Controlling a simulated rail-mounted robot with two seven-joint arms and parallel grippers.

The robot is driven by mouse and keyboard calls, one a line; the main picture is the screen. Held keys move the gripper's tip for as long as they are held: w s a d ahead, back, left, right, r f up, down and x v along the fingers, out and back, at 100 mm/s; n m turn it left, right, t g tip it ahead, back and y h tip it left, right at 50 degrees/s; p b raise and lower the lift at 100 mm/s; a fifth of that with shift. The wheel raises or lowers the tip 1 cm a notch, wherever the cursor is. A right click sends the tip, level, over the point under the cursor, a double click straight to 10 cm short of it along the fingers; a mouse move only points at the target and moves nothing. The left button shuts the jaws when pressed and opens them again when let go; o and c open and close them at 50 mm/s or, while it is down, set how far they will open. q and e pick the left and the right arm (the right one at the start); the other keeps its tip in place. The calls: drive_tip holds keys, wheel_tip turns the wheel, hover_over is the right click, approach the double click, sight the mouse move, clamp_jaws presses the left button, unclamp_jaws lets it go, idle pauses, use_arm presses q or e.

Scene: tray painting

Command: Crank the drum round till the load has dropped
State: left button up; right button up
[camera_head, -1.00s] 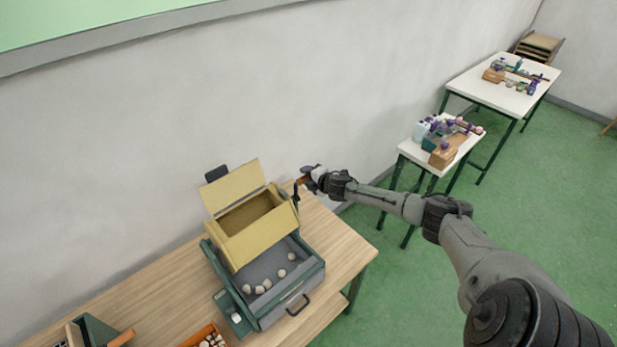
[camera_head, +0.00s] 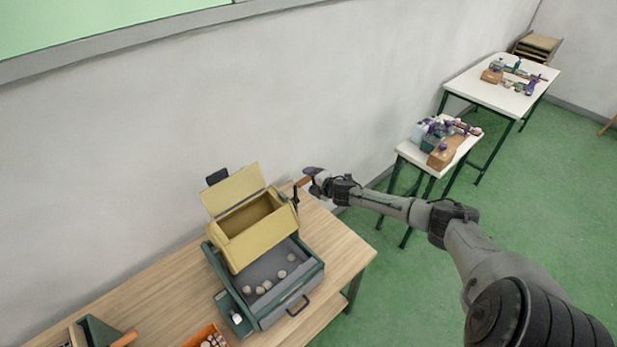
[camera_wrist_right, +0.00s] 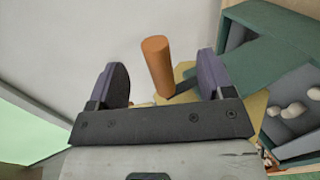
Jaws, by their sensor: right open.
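The yellow drum box (camera_head: 262,236) stands tilted over a grey tray, its lid (camera_head: 234,191) raised. Its orange crank handle (camera_head: 304,181) sticks out at the far right side. Several pale lumps (camera_head: 267,285) lie in the tray (camera_head: 316,281). My right gripper (camera_head: 313,177) is at the handle, on its right side. In the right wrist view my right gripper (camera_wrist_right: 162,62) is open, and the orange handle (camera_wrist_right: 157,66) stands between its two fingers with gaps on both sides. Whether the box holds anything is too small to tell. My left gripper is not in view.
An orange bin (camera_head: 208,336) and a green box with an orange handle (camera_head: 100,331) stand at the table's near left. The wall is close behind the drum. Two white tables (camera_head: 497,92) with small items stand at the far right. The wooden table (camera_head: 160,296) is bare at left.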

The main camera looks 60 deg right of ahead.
drive_tip(key=p+v, duration=0.3)
drive_tip(key=v, duration=0.1)
drive_tip(key=shift+s+r, duration=0.1)
drive_tip(key=shift+r, duration=0.05)
drive_tip(key=shift+p+v, duration=0.7)
drive_tip(key=shift+v, duration=0.05)
